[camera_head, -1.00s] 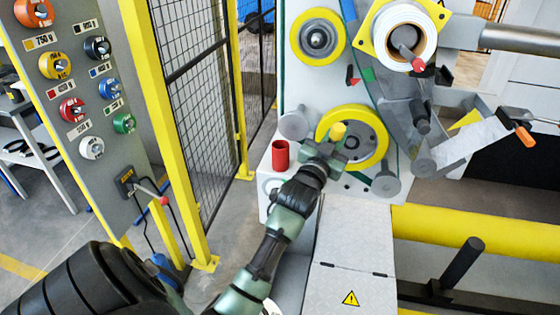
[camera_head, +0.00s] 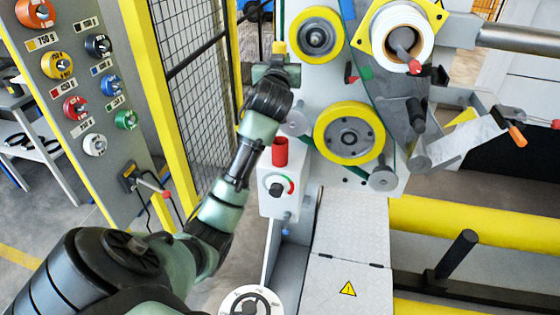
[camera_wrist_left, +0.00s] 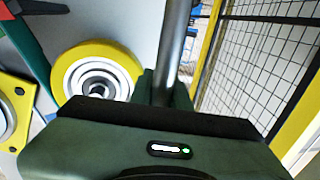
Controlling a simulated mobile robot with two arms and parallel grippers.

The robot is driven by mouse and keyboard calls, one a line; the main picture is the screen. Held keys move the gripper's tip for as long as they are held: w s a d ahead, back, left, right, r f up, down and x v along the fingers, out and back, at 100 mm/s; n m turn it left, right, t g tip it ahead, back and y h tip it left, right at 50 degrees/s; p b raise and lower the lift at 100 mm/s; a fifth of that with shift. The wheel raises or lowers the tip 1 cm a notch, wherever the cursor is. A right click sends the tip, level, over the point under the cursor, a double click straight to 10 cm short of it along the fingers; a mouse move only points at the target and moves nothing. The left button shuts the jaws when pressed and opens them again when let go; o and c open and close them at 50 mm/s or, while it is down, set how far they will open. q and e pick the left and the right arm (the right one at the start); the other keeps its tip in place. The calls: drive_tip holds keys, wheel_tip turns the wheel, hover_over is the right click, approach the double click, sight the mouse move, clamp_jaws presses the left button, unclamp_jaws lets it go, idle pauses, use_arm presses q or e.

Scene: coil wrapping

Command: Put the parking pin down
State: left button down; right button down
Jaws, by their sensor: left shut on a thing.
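My left gripper (camera_head: 276,68) is shut on the parking pin, whose yellow top (camera_head: 279,47) sticks up above the jaws in the head view. In the left wrist view the pin shows as a grey metal rod (camera_wrist_left: 172,50) rising from the jaws. The gripper is left of the upper yellow-rimmed wheel (camera_head: 316,36), which also shows in the left wrist view (camera_wrist_left: 97,75). A red open-topped cup (camera_head: 280,152) stands on the grey control box (camera_head: 267,205), below the gripper and empty as far as I can see. My right gripper is not in view.
The lower yellow-rimmed wheel (camera_head: 350,133) and a white roll (camera_head: 402,37) are on the machine to the right. A mesh fence (camera_head: 195,100) with a yellow post (camera_head: 158,100) stands left of my arm. A panel with coloured spools (camera_head: 60,66) is at far left.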

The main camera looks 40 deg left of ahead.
use_arm(q)
wheel_tip(320, 180, down, 20)
drive_tip(key=shift+r+p, duration=0.2)
drive_tip(key=shift+p, duration=0.15)
drive_tip(key=shift+f, duration=0.1)
drive_tip(key=shift+f+b, duration=0.1)
drive_tip(key=shift+b, duration=0.2)
drive_tip(key=c, duration=1.3)
unclamp_jaws()
drive_tip(key=shift+c, duration=0.2)
